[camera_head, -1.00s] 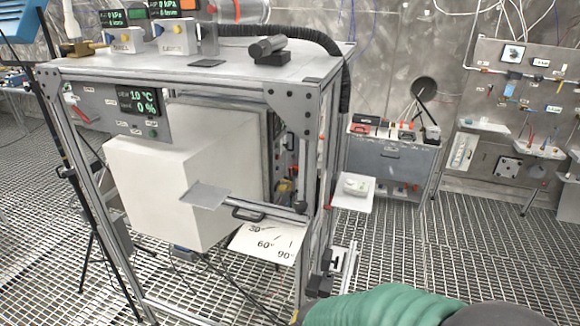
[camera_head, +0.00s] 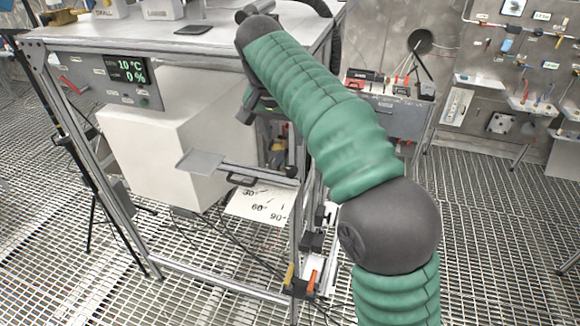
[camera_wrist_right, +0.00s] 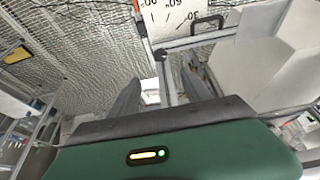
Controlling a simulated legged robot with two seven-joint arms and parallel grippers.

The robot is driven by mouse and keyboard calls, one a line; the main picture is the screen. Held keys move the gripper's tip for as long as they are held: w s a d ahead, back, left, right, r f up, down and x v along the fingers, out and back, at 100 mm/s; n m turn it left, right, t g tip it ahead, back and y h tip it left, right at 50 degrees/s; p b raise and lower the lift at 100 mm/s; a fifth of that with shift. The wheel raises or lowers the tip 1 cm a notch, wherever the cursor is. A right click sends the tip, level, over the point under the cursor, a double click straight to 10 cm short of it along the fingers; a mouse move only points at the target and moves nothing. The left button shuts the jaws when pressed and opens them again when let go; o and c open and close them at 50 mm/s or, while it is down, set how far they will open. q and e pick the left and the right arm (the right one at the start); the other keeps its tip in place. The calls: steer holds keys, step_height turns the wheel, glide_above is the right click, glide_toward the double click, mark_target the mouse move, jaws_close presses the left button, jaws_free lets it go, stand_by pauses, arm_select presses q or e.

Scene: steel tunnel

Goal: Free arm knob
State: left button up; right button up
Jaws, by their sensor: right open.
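The pivoting metal arm (camera_head: 262,173) with a flat plate (camera_head: 200,162) at its left end lies roughly level in front of the white box. A dark round knob (camera_head: 291,172) sits at its right end; the knob also shows in the wrist view (camera_wrist_right: 160,55). The angle scale card (camera_head: 262,204) is just below the arm, and it shows at the top of the wrist view (camera_wrist_right: 172,14). My right gripper (camera_wrist_right: 160,88) is open and empty, its two dark fingers apart on either side of the frame post. In the head view my forearm hides most of this gripper. My left gripper is out of view.
The aluminium frame (camera_head: 305,215) stands around the white box (camera_head: 150,150), its worktop (camera_head: 190,42) above the arm. A grey cabinet (camera_head: 405,112) and a wall panel (camera_head: 525,70) are behind at right. Grated floor is open at right.

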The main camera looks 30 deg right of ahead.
mark_target(291, 170)
steer(key=p+x, duration=0.3)
steer(key=x, duration=1.2)
steer(key=shift+w+a+f, duration=0.1)
steer(key=shift+w+f, duration=0.1)
steer(key=shift+w+d+f, duration=0.1)
steer(key=shift+d+f, duration=0.4)
steer(key=shift+f, duration=0.05)
steer(key=shift+a, duration=0.25)
steer(key=c, duration=0.7)
steer(key=shift+r, duration=0.1)
jaws_close()
